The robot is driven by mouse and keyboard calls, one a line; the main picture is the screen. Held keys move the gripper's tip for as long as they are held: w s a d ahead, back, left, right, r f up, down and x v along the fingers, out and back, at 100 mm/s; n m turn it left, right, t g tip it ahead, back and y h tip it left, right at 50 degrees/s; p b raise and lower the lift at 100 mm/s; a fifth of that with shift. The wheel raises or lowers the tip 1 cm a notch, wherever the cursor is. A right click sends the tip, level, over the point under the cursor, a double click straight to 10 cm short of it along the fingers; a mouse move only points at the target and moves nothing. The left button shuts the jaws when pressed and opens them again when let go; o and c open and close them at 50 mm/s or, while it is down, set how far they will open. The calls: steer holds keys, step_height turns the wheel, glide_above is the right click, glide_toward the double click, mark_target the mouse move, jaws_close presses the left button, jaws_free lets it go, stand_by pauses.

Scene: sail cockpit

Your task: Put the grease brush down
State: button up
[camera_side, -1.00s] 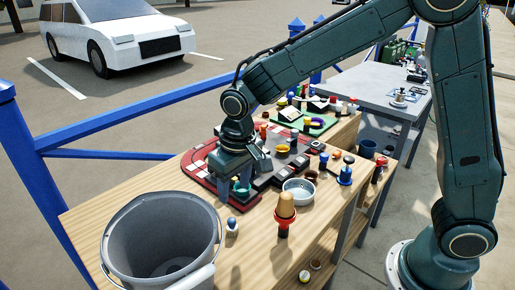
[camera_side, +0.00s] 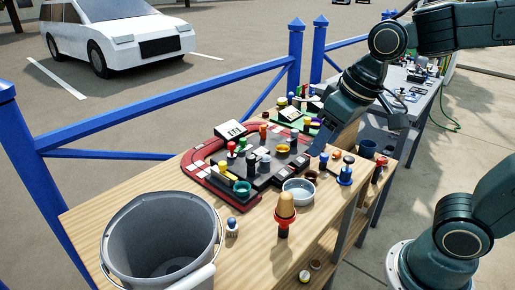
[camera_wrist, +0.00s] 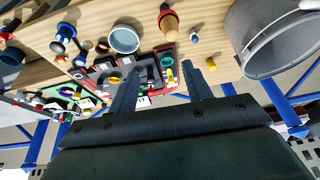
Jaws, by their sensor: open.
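I cannot tell for sure which item is the grease brush. A small blue-topped, pale-bodied brush-like piece (camera_side: 232,226) stands on the bare wood near the bucket; it also shows in the wrist view (camera_wrist: 194,38). A larger tan-topped piece with a red collar (camera_side: 285,208) stands at the bench's front edge and shows in the wrist view (camera_wrist: 169,24). My gripper (camera_side: 318,153) is at the right side of the red-edged tray (camera_side: 197,167), away from both. In the wrist view its two fingers (camera_wrist: 159,74) are apart with nothing held between them.
A grey bucket (camera_side: 160,240) stands at the bench's near left. The tray holds several coloured pieces. A blue railing (camera_side: 150,118) runs behind the bench, and a grey table (camera_side: 385,100) stands beyond it.

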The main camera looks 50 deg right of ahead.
steer(key=s+d+t, duration=0.1)
steer(key=s+d, duration=0.1)
steer(key=s, duration=0.6)
steer(key=shift+s+d, duration=0.15)
steer(key=shift+d, duration=0.2)
steer(key=shift+r, duration=0.1)
stand_by(0.7)
